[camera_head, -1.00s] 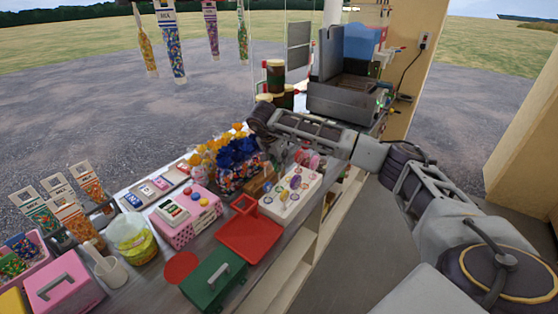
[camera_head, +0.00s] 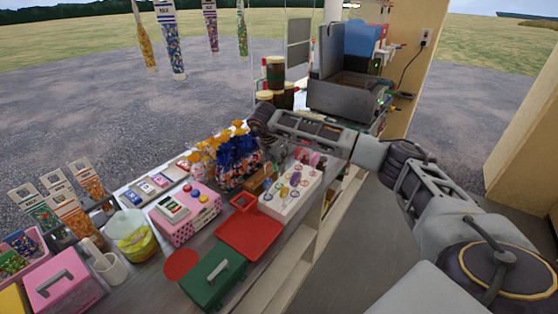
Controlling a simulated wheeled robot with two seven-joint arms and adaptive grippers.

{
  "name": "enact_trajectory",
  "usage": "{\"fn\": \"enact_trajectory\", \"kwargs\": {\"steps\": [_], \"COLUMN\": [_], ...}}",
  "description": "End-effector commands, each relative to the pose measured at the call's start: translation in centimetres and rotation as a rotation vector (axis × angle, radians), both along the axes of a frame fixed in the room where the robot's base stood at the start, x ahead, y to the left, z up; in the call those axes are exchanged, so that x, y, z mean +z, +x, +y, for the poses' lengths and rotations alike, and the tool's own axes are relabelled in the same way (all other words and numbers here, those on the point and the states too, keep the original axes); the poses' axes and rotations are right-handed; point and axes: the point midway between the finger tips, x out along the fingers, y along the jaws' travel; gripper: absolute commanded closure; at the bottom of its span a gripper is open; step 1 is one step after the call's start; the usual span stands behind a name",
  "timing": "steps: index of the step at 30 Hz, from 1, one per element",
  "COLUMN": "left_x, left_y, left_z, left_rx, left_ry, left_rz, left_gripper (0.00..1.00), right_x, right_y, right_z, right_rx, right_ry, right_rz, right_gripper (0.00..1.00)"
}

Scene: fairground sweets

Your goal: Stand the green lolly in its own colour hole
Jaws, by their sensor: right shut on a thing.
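The white lolly block (camera_head: 285,207) stands on the counter, with coloured rings around its holes and a few small lollies or coloured marks on its top. I cannot make out a green lolly for certain. My right gripper (camera_head: 268,143) is at the end of the arm reaching in from the right, pointing down near the back edge of the block. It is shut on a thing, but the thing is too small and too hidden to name. My left gripper is not in view.
Bags with blue and orange ties (camera_head: 232,160) stand close behind and left of the gripper. A red tray (camera_head: 250,232), a green box (camera_head: 212,277) and a pink cash register (camera_head: 187,218) lie in front and left. Dark jars (camera_head: 275,75) and a grey machine (camera_head: 345,98) stand beyond.

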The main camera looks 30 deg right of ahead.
Motion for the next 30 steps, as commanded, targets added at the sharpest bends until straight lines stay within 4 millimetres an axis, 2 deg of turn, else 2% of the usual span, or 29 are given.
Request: {"fn": "enact_trajectory", "kwargs": {"steps": [19, 30], "left_x": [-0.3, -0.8], "left_y": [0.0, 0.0], "left_z": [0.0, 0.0], "left_rx": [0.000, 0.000], "left_ry": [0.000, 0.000], "left_rz": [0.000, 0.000], "left_gripper": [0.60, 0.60], "right_x": [-0.6, -1.7], "right_y": [0.0, 0.0], "right_z": [0.0, 0.0], "right_rx": [0.000, 0.000], "right_ry": [0.000, 0.000], "right_rz": [0.001, 0.001], "right_gripper": [1.00, 1.00]}}
